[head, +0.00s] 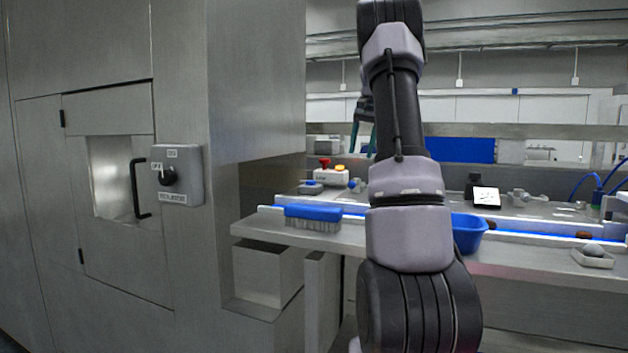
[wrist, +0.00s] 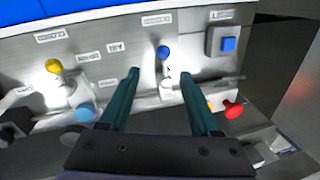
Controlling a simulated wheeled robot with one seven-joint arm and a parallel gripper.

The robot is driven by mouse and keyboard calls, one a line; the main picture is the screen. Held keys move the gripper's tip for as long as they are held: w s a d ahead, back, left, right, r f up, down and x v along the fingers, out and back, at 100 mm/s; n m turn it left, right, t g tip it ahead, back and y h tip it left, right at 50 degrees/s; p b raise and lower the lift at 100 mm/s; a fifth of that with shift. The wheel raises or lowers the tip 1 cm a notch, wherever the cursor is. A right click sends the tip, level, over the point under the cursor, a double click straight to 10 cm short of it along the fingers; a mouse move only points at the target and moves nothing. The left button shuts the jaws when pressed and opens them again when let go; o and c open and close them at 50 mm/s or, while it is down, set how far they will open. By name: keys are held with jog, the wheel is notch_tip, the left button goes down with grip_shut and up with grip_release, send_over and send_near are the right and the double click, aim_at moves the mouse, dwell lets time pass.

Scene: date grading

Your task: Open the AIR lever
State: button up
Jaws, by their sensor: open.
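In the wrist view my gripper (wrist: 160,73) is open, its two green fingers pointing at a grey panel. A small lever with a blue knob (wrist: 163,52) stands on the panel between and just beyond the fingertips; I see no contact. Another lever with a yellow knob (wrist: 54,66) is at the left. In the head view my gripper's green fingers (head: 364,130) show partly behind my arm, over the back of the bench; the levers are not clear there.
In the head view a blue brush (head: 312,213) and a blue tub (head: 468,233) stand on the bench. A steel cabinet with a rotary switch (head: 169,177) fills the left.

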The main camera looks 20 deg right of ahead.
aim_at(354, 187)
jog(key=w+f, duration=0.1)
jog(key=f, duration=0.2)
jog(key=a+f, duration=0.1)
jog(key=f, duration=0.3)
jog(key=w+f, duration=0.1)
jog(key=f, duration=0.3)
jog(key=shift+w+a, duration=0.15)
jog(key=shift+w, duration=0.2)
jog(key=shift+r, duration=0.1)
grip_shut()
dwell(0.8)
